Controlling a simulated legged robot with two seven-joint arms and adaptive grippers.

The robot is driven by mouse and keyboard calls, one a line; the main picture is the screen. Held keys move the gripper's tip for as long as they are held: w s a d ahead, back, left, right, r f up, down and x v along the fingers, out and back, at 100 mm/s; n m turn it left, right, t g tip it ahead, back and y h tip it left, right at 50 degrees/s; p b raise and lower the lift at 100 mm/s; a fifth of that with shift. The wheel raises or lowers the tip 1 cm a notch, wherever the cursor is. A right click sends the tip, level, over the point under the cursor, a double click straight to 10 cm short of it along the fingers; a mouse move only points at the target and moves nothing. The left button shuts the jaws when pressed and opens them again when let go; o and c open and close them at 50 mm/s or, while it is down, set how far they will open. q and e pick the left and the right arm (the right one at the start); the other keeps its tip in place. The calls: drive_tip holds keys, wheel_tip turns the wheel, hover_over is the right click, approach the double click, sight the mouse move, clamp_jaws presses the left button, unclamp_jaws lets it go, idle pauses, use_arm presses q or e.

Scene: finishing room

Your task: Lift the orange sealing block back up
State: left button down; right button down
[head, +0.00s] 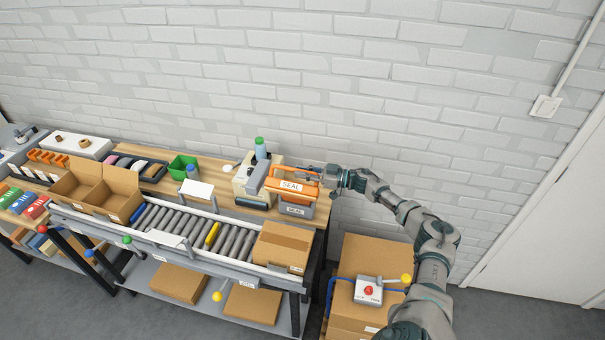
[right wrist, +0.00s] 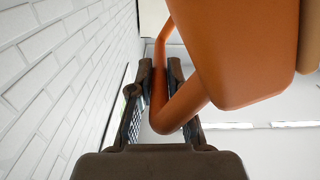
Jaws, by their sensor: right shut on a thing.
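The orange sealing block (head: 296,178), with a white SEAL label, sits at the right end of the wooden bench, just over a grey base (head: 310,211) that also reads SEAL. I cannot tell whether the two touch. My right gripper (head: 322,174) reaches it from the right. In the right wrist view the block (right wrist: 235,60) is at upper right, and its bent orange handle bar (right wrist: 182,112) passes between the dark fingers of my right gripper (right wrist: 160,68), which are shut on it. My left gripper does not show.
A beige machine (head: 243,182) and a green-capped bottle (head: 261,150) stand left of the block. A closed carton (head: 283,246) sits on the roller conveyor (head: 190,226) in front. Stacked cartons (head: 352,258) with a red-button box (head: 368,290) stand below my right arm. The wall is close behind.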

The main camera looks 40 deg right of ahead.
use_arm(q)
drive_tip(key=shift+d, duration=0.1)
use_arm(e)
drive_tip(key=shift+d+r, duration=0.1)
drive_tip(key=shift+d, duration=0.1)
drive_tip(key=c, duration=1.2)
unclamp_jaws()
drive_tip(key=shift+d, duration=0.1)
drive_tip(key=shift+o, duration=0.3)
drive_tip(key=shift+w, duration=0.1)
drive_tip(key=shift+f, duration=0.2)
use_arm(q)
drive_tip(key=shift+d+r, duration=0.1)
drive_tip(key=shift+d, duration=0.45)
use_arm(e)
drive_tip(key=v, duration=1.2)
drive_tip(key=shift+d, duration=0.2)
drive_tip(key=shift+a, duration=0.3)
